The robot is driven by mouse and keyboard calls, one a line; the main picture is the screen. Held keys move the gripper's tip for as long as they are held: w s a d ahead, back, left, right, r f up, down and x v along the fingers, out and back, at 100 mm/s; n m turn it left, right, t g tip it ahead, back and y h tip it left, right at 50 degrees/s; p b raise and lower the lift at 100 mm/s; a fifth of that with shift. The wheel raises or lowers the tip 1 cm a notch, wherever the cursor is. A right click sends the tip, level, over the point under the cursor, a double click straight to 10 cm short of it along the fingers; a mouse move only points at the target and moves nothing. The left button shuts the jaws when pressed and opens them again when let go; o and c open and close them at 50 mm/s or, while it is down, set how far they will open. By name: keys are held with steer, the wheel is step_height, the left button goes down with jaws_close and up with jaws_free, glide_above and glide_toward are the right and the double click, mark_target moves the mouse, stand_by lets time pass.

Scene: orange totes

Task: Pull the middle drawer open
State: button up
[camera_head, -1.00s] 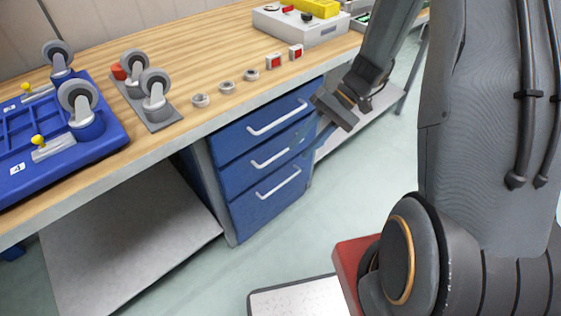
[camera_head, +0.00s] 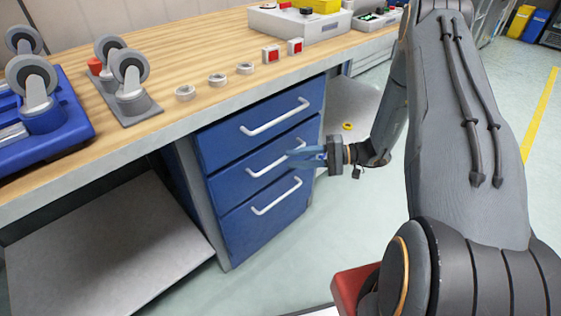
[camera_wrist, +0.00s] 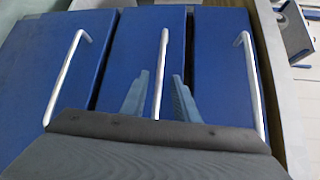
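The blue middle drawer (camera_head: 226,187) sits between two similar drawers under the workbench, its front level with theirs. Its white bar handle (camera_head: 262,168) is partly hidden behind my fingers in the head view. My gripper (camera_head: 306,157) is at the right end of this handle, fingers pointing at the drawer front. In the wrist view, my gripper (camera_wrist: 160,84) is open, with one blue finger on each side of the middle handle (camera_wrist: 162,60). The fingers are apart from the bar, with small gaps on both sides. The middle drawer (camera_wrist: 138,45) fills the centre there.
The top drawer (camera_head: 215,148) and bottom drawer (camera_head: 240,235) have similar white handles. The wooden workbench (camera_head: 190,70) overhangs above, carrying casters, rings and red-marked blocks. A low grey shelf (camera_head: 100,250) is at left. The floor in front of the drawers is clear.

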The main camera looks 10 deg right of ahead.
mark_target(281, 159)
steer(key=shift+x, duration=2.6)
jaws_close()
